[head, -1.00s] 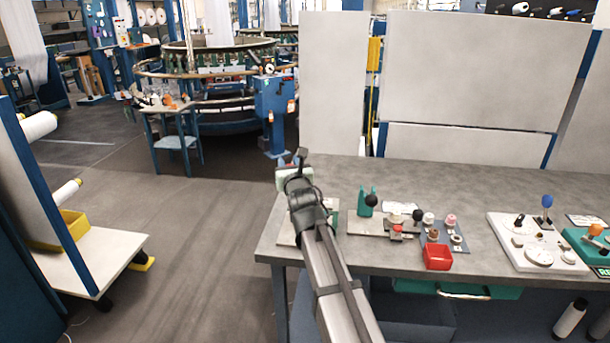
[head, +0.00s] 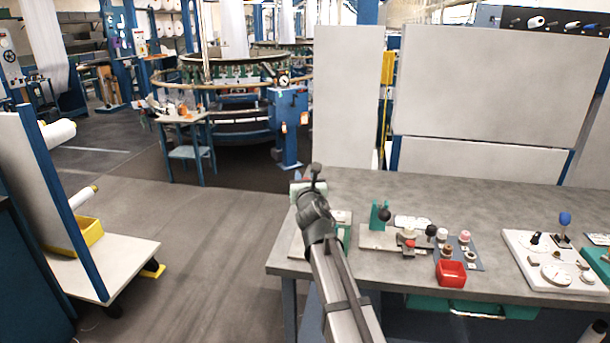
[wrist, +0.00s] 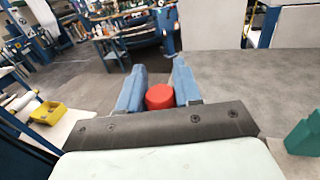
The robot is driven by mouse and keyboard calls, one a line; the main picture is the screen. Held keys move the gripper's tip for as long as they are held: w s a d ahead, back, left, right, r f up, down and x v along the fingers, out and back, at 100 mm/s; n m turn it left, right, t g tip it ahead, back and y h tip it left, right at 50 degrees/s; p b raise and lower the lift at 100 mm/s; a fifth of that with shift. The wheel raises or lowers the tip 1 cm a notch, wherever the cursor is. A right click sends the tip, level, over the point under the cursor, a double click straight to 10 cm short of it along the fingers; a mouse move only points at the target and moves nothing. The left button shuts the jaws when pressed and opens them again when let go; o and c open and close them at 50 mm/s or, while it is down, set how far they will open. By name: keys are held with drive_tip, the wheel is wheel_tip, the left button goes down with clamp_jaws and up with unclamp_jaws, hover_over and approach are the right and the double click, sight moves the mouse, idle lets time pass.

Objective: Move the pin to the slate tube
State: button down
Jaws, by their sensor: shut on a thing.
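My gripper (wrist: 158,88) has two blue fingers closed around a red round-ended piece, seemingly the pin (wrist: 160,97), in the wrist view. In the head view my gripper (head: 307,184) is held above the far left corner of the workbench, and the pin is mostly hidden by it. A blue-grey mat (head: 484,264) on the bench carries several small tubes or spools, right of my arm. A dark ring-like piece (head: 470,256) there could be the slate tube, but it is too small to tell.
A green stand (head: 380,213) with a dark ball, a red open box (head: 451,273) and a white board (head: 540,272) with knobs stand on the workbench (head: 500,200). The back of the bench is clear. Tall grey panels (head: 480,85) rise behind it.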

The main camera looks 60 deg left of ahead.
drive_tip(key=shift+f, duration=2.8)
drive_tip(key=shift+f, duration=1.2)
drive_tip(key=shift+f, duration=1.35)
drive_tip(key=c, duration=0.7)
unclamp_jaws()
drive_tip(key=shift+d, duration=0.1)
drive_tip(key=v, duration=1.3)
drive_tip(key=shift+s+d, duration=0.2)
drive_tip(key=shift+d, duration=0.05)
